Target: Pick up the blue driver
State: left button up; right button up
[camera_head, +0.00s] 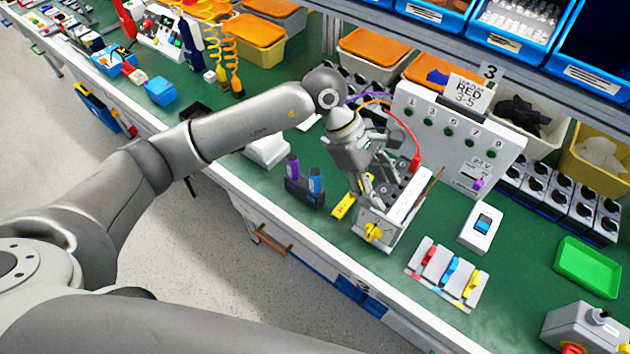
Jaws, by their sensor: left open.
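The blue driver (315,183) stands upright in a small dark holder (305,196) on the green bench top, beside a purple driver (292,166). Only its blue handle shows above the holder. My left gripper (374,188) is open and to the right of the holder, apart from the blue driver. It is over a grey switch box (398,226) with a yellow rotary knob (374,232) on its front, and hides part of the box. I cannot tell whether the fingers touch the box. My right gripper is not in view.
A yellow object (343,206) lies between the holder and the switch box. A white test panel (455,140) stands behind. A plate with red, blue and yellow levers (448,273), a white switch (480,227) and a green tray (588,267) are to the right.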

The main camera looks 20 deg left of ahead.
aim_at(316, 171)
pick_arm(q)
jog(key=w+a+y, duration=0.1)
jog(key=a+y, duration=0.1)
jog(key=a, duration=0.2)
jog(key=w+a+y, duration=0.2)
jog(key=a, duration=0.2)
jog(key=w+a+y, duration=0.1)
jog(key=a+y, duration=0.1)
jog(key=a, duration=0.3)
jog(key=shift+w+a+f+m+t, duration=0.1)
jog(key=shift+w+f+m+t, duration=0.1)
jog(key=shift+w+m+t, duration=0.15)
jog(key=shift+a+f, duration=0.2)
jog(key=shift+f, duration=0.15)
notch_tip(316, 171, down, 4)
jog(key=shift+f+p, duration=0.25)
jog(key=shift+p, duration=0.55)
jog(key=shift+a+f+p, duration=0.1)
jog(key=shift+f+p, duration=0.45)
jog(key=f, duration=0.1)
jog(key=f+p, duration=0.1)
jog(key=f, duration=0.1)
jog(key=shift+a+f, duration=0.3)
jog(key=shift+f+p, duration=0.3)
jog(key=shift+f, duration=0.1)
jog(key=shift+c, duration=0.4)
